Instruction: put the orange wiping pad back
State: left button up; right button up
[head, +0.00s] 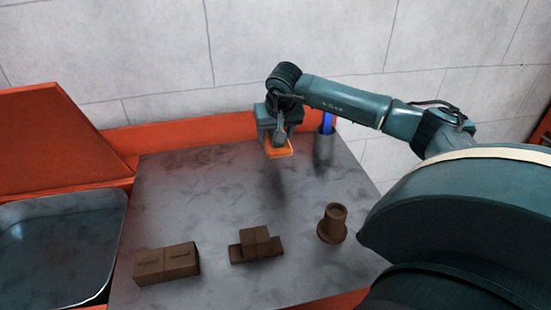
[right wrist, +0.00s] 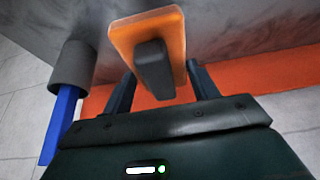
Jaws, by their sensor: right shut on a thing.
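The orange wiping pad (head: 279,149) has a dark grip block on its back and is in my right gripper (head: 279,137), near the back edge of the grey marbled worktop. In the right wrist view the pad (right wrist: 176,34) lies beyond the fingers of my right gripper (right wrist: 162,86), with its dark grip block (right wrist: 154,68) between them. The gripper is shut on the pad. The head view does not clearly show whether the pad touches the worktop. My left gripper is in neither view.
A grey cylindrical holder (head: 325,147) with a blue handle (head: 328,122) stands just right of the pad. A metal basin (head: 113,245) is at left. The worktop's middle is clear.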

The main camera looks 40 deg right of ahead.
jog(key=shift+f+p, duration=0.35)
jog(key=shift+f, duration=3.1)
jog(key=shift+f, duration=0.25)
jog(key=o, duration=0.9)
jog(key=shift+r, duration=0.1)
jog(key=shift+o, duration=0.2)
jog(key=shift+r, duration=0.3)
jog(key=b+v, duration=0.1)
jog(key=v, duration=1)
jog(key=shift+s+a+r, duration=0.15)
jog(key=shift+s+r, duration=0.1)
jog(key=shift+r, duration=0.1)
